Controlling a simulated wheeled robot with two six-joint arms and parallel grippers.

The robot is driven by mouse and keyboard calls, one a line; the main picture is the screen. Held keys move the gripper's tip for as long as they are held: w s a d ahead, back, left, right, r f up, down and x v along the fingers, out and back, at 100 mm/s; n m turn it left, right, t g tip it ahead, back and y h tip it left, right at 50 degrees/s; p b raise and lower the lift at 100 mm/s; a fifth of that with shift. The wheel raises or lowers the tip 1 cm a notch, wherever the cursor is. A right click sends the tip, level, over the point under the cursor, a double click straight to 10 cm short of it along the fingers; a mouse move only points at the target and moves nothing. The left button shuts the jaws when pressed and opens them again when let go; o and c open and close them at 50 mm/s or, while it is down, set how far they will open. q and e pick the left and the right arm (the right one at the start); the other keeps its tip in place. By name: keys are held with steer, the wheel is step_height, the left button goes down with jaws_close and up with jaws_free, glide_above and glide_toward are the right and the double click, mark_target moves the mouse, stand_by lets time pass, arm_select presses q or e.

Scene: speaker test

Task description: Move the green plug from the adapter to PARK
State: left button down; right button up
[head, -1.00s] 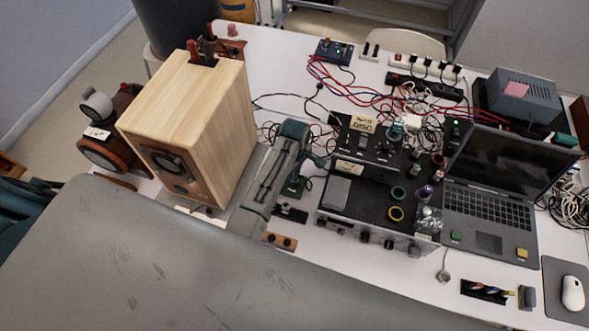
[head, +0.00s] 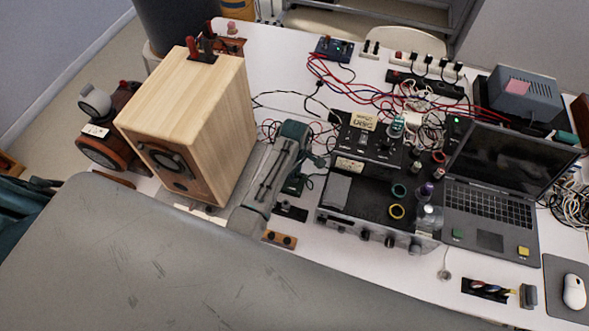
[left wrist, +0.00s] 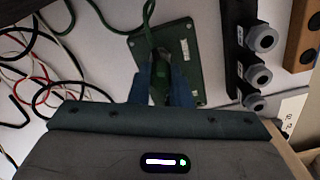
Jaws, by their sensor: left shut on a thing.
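My left gripper (left wrist: 158,88) has its blue fingers closed around the green plug (left wrist: 158,70). A green cable (left wrist: 148,12) runs up from the plug. The plug lies over the green adapter board (left wrist: 188,52); I cannot tell whether it is still seated in it. In the head view my left gripper (head: 310,160) reaches in beside the speaker, and the adapter (head: 294,184) shows partly behind it. A black strip with several grey round sockets (left wrist: 256,72) is right of the adapter in the left wrist view. No PARK label is readable. My right gripper is not in view.
A wooden speaker (head: 200,120) stands close left of the gripper. A black instrument box (head: 365,200) with knobs and rings is close on the right. A brown strip (head: 282,239) lies in front. Loose red and black wires (left wrist: 35,75) lie left in the wrist view. A laptop (head: 490,210) is further right.

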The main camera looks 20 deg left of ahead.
arm_select(q)
steer(key=shift+f, duration=0.2)
steer(key=c, duration=1.3)
jaws_free()
steer(key=shift+r, duration=0.1)
steer(key=shift+r+p, duration=0.75)
steer(key=shift+r, duration=2.95)
